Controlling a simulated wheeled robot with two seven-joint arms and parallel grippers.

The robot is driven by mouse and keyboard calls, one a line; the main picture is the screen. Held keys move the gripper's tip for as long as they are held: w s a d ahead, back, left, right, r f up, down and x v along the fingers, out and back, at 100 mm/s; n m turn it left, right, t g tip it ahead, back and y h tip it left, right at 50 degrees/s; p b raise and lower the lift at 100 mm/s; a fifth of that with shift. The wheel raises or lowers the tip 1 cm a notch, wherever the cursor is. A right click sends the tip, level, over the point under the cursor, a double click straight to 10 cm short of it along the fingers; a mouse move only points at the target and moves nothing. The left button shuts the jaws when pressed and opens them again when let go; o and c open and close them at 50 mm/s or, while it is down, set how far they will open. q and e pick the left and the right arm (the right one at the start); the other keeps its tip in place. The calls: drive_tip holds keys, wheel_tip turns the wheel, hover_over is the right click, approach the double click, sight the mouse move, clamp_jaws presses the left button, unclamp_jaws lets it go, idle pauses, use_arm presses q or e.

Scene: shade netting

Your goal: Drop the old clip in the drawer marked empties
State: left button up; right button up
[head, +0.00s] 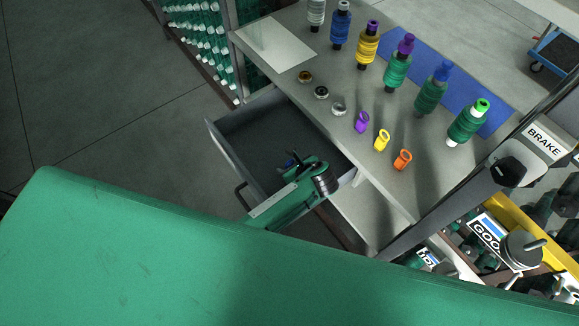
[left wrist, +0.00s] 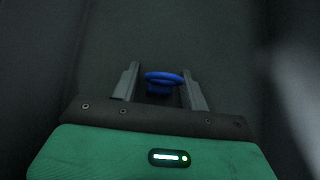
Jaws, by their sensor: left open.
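The drawer (head: 222,148) under the grey bench is pulled open, with a dark floor; no marking on it is readable from here. My left gripper (head: 292,160) is inside the drawer opening, pointing down into it. In the left wrist view the two grey fingers (left wrist: 160,76) stand apart, open. My right gripper is out of view.
The bench (head: 290,50) holds several bobbins, a row of small rings, and purple, yellow (head: 382,140) and orange (head: 402,160) clips. A BRAKE sign (head: 545,142) and a yellow bin (head: 500,205) are at the right. Drawer walls close in around my left gripper.

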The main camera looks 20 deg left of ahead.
use_arm(q)
drive_tip(key=v, duration=1.2)
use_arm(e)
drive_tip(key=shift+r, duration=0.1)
